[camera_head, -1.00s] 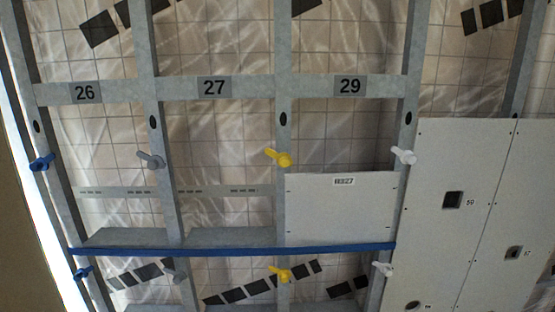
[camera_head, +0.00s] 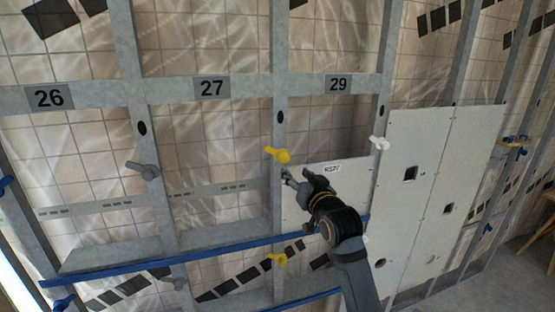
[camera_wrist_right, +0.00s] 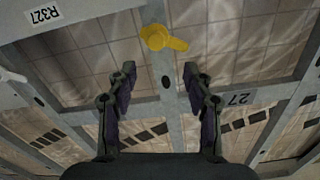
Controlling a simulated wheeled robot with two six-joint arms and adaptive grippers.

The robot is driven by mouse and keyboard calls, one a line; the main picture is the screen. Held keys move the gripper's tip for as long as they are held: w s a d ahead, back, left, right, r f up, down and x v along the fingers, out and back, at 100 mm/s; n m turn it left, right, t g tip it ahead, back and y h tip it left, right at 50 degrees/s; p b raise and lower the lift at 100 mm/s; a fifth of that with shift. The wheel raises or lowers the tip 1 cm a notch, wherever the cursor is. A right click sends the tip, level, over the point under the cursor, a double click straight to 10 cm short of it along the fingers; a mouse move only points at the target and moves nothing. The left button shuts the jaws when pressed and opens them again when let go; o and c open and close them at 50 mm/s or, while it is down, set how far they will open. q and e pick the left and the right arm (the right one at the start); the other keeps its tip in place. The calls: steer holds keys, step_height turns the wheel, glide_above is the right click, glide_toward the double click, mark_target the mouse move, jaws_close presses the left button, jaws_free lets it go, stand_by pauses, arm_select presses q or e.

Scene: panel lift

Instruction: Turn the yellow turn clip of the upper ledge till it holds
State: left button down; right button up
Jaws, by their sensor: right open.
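The upper yellow turn clip (camera_head: 278,155) sits on the stud between bays 27 and 29, at the top left corner of the white panel R327 (camera_head: 355,178). Its narrow handle points left, away from the panel. My right gripper (camera_head: 288,178) is just below the clip, in front of the panel's left edge. In the right wrist view the gripper (camera_wrist_right: 159,70) is open and empty, and the clip (camera_wrist_right: 157,38) lies beyond the fingertips, apart from them. The panel stands at the blue upper ledge (camera_head: 200,252), partly hidden by my right arm. My left gripper is out of view.
A lower yellow clip (camera_head: 276,259) sits on the same stud. Grey clips (camera_head: 146,170) are on the stud to the left, and a white clip (camera_head: 379,143) is at the panel's right. Larger white panels (camera_head: 408,200) cover the right side. Bays 26 and 27 are open.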

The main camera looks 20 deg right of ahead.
mark_target(286, 160)
steer(key=w+p, duration=0.4)
steer(key=w, duration=0.5)
steer(key=shift+w+p, duration=0.4)
steer(key=shift+w+d+f, duration=0.15)
steer(key=shift+w+d, duration=0.05)
steer(key=shift+w, duration=0.25)
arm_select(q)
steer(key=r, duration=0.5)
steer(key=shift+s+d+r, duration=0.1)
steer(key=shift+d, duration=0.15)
arm_select(e)
jaws_close()
